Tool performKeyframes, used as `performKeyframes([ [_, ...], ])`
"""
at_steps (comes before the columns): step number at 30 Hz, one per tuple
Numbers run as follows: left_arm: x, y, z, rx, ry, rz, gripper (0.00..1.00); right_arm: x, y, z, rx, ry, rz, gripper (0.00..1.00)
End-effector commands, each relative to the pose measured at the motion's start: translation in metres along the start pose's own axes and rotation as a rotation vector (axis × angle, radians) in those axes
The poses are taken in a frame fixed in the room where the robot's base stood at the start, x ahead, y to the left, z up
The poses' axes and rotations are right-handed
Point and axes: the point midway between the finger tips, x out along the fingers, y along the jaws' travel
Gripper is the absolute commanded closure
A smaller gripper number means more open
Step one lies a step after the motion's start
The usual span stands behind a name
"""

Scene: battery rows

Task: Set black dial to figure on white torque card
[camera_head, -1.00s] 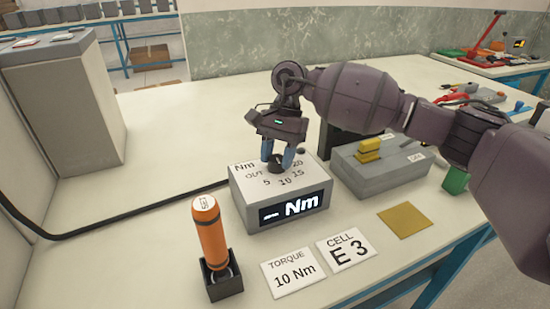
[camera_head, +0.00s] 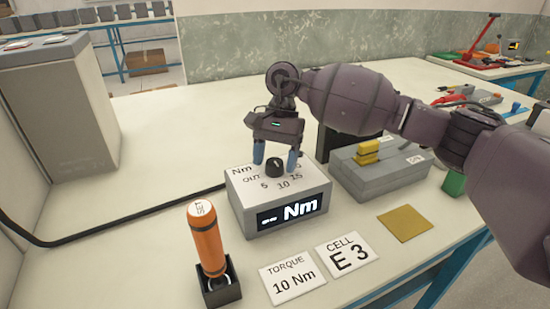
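The black dial (camera_head: 275,167) sits on top of the white torque box (camera_head: 240,204), among the printed marks OUT, 5, 10 and 15. The white torque card (camera_head: 293,277) lies flat on the bench in front and reads "TORQUE 10 Nm". My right gripper (camera_head: 275,158) is over the box with its blue fingers open, one on each side of the dial and apart from it. The dial's pointer is too small to read with certainty. My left gripper is not in view.
An orange screwdriver (camera_head: 208,240) stands in a black holder (camera_head: 222,290) left of the card. A "CELL E 3" card (camera_head: 346,250) and a yellow square (camera_head: 405,222) lie to the right. A grey box with a yellow piece (camera_head: 366,153) stands behind them.

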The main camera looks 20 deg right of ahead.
Motion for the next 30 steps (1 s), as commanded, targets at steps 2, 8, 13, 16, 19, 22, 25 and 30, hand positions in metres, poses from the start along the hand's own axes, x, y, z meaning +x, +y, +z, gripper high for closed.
performKeyframes([
  [2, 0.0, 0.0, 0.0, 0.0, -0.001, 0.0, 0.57, 0.0, 0.0, 0.0, 0.0, 0.0, 0.0, 0.33],
  [8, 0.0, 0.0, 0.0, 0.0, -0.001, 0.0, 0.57, -0.003, 0.0, 0.0, 0.0, 0.0, -0.001, 0.33],
  [13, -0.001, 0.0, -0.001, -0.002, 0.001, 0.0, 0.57, -0.022, 0.0, 0.001, 0.0, 0.001, -0.002, 0.33],
  [16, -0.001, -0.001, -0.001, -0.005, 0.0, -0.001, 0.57, -0.041, -0.001, 0.001, -0.001, 0.003, -0.004, 0.33],
  [19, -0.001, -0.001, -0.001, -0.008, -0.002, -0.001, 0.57, -0.06, 0.0, 0.001, 0.0, 0.003, -0.004, 0.33],
  [22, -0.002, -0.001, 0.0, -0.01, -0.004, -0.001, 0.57, -0.077, 0.0, 0.001, 0.0, 0.001, -0.004, 0.33],
  [25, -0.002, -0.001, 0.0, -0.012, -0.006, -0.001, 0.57, -0.091, 0.0, 0.0, 0.0, 0.001, -0.003, 0.33],
  [30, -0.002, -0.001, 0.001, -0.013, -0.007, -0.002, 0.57, -0.105, 0.0, 0.0, 0.001, 0.001, -0.001, 0.33],
])
